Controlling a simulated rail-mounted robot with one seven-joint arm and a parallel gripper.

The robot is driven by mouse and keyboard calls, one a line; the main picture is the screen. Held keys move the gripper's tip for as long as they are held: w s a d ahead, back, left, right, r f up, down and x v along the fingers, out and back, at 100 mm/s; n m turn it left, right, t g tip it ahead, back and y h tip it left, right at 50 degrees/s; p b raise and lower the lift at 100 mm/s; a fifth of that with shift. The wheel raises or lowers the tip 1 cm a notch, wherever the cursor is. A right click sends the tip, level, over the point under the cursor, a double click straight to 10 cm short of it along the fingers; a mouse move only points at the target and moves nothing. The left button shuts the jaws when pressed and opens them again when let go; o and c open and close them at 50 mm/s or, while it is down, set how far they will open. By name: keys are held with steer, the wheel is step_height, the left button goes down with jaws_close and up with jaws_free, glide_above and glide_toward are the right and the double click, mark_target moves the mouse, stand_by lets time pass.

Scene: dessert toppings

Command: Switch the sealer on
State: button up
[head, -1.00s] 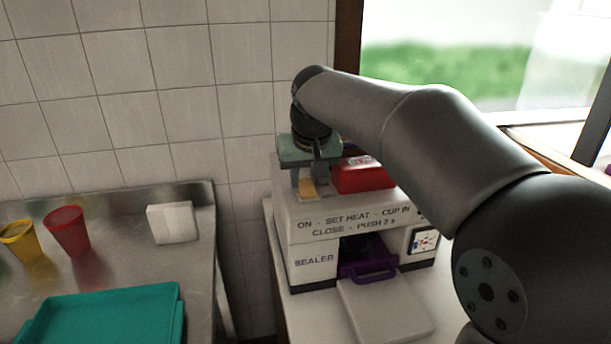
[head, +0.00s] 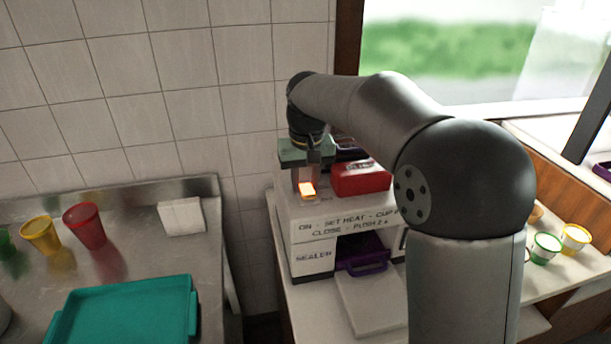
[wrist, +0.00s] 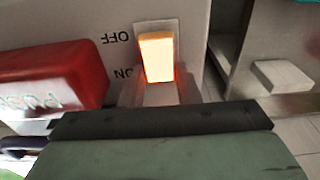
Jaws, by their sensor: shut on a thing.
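The sealer (head: 312,258) is a white machine on the counter, with printed instructions on its front. Its rocker switch (head: 307,188) glows bright orange on the top left. In the wrist view the lit switch (wrist: 157,57) sits in a pale plate beside the upside-down words OFF and ON. My gripper (head: 307,179) points down at the switch, its fingers shut on it; the wrist view hides most of the fingertips. The red push block (head: 361,178) is right of the switch. It fills the left of the wrist view (wrist: 50,77).
A purple cup holder (head: 362,254) shows in the sealer's opening, above a pale slab (head: 370,305). A teal tray (head: 125,312), red cup (head: 85,226), yellow cup (head: 40,236) and white block (head: 181,216) are on the steel table. More cups (head: 545,248) stand at the right.

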mark_target(307, 189)
steer(key=o, duration=1)
steer(key=r, duration=0.5)
steer(key=s+r, duration=0.1)
steer(key=r, duration=1.1)
steer(key=shift+s+d+r+p, duration=0.2)
steer(key=shift+s+p, duration=0.1)
steer(key=shift+p, duration=0.05)
steer(key=s+d+f+m, duration=0.1)
steer(key=s+d+f, duration=0.4)
steer(key=s+f, duration=0.3)
steer(key=s+d+f+m, duration=0.1)
steer(key=s+d+f, duration=0.4)
steer(key=s+f, duration=0.4)
steer(key=s+d+f, duration=0.5)
steer(key=s+f, duration=0.4)
steer(key=s, duration=0.2)
steer(key=shift+d+f+m+g, duration=0.1)
steer(key=shift+d+m+g, duration=0.05)
steer(key=shift+m+g, duration=0.2)
